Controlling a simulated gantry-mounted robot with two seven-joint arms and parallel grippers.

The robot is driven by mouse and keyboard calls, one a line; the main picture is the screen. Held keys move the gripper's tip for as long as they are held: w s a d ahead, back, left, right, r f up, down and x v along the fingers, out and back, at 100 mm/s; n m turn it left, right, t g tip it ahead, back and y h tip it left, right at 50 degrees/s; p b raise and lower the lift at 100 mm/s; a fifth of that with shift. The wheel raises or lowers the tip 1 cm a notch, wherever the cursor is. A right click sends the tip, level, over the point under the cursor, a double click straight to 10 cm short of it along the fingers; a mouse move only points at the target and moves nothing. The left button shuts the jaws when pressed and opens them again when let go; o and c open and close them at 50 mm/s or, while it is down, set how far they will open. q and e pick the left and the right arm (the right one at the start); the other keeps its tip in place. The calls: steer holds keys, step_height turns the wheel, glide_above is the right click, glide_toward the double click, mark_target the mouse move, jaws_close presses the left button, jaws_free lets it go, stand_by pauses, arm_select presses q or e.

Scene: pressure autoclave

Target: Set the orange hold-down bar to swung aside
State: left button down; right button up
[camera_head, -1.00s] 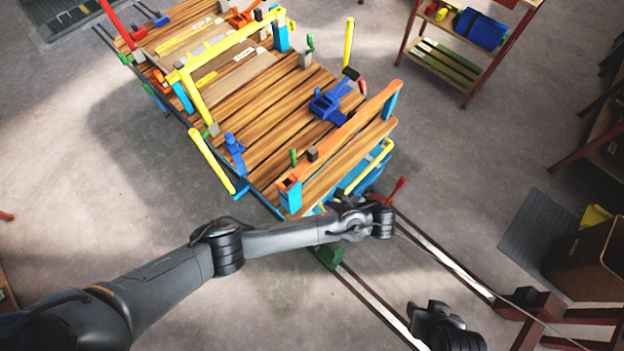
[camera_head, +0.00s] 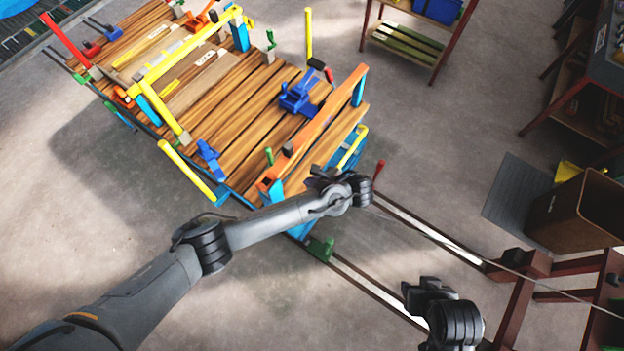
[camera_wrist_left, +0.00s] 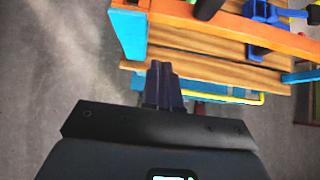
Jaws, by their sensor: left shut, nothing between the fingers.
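The orange hold-down bar (camera_head: 322,122) lies across the near end of the wooden slatted cart deck (camera_head: 222,118), spanning between a blue post (camera_head: 275,192) at its left end and another (camera_head: 358,92) at its right end. In the left wrist view the bar (camera_wrist_left: 235,32) runs across the top, beyond my fingers. My left gripper (camera_head: 318,180) is just off the near end of the cart, close to the bar's left half. Its fingers (camera_wrist_left: 164,82) are shut and empty, apart from the bar in the picture. My right gripper (camera_head: 422,290) is at the lower right, away from the cart; its jaws are unclear.
A blue clamp (camera_head: 300,95) and a yellow frame (camera_head: 185,55) stand on the deck. A red-handled lever (camera_head: 379,168) is beside my left wrist. Rails (camera_head: 430,230) run from the cart to a dark red frame (camera_head: 525,270). The floor left of the cart is clear.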

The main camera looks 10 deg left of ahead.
mark_target(282, 173)
arm_select(q)
steer(key=shift+w+a+f+p, duration=0.15)
steer(key=shift+w+a+f, duration=0.6)
steer(key=shift+a, duration=0.65)
steer(key=shift+w+a+f+p, duration=0.15)
steer(key=shift+w+a+f, duration=0.25)
steer(key=shift+a+f, duration=0.85)
steer(key=shift+w+a+f+p, duration=0.15)
steer(key=shift+w+a+f, duration=0.45)
steer(key=shift+a, duration=1)
steer(key=shift+a, duration=0.1)
